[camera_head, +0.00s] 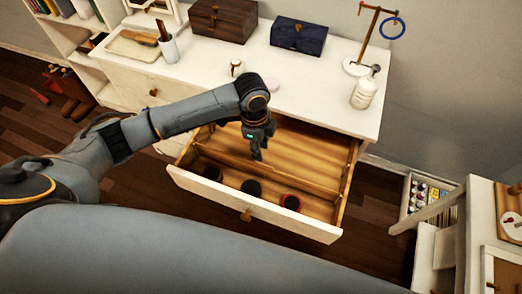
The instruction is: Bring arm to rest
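My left arm (195,113) reaches in from the left across the front of a white dresser. My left gripper (260,150) points down above the open wooden drawer (310,160), near its divider. Its fingers look close together, but they are too small and dark to tell whether they are open or shut. I see nothing clearly held in them. My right gripper is not in view.
Several dark round items, including one with a red rim (290,202), lie in the drawer's front compartment. The dresser top (300,90) holds boxes (298,36), a white bottle (365,90) and a jewelry stand (357,66). A shelf unit (435,225) stands at right.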

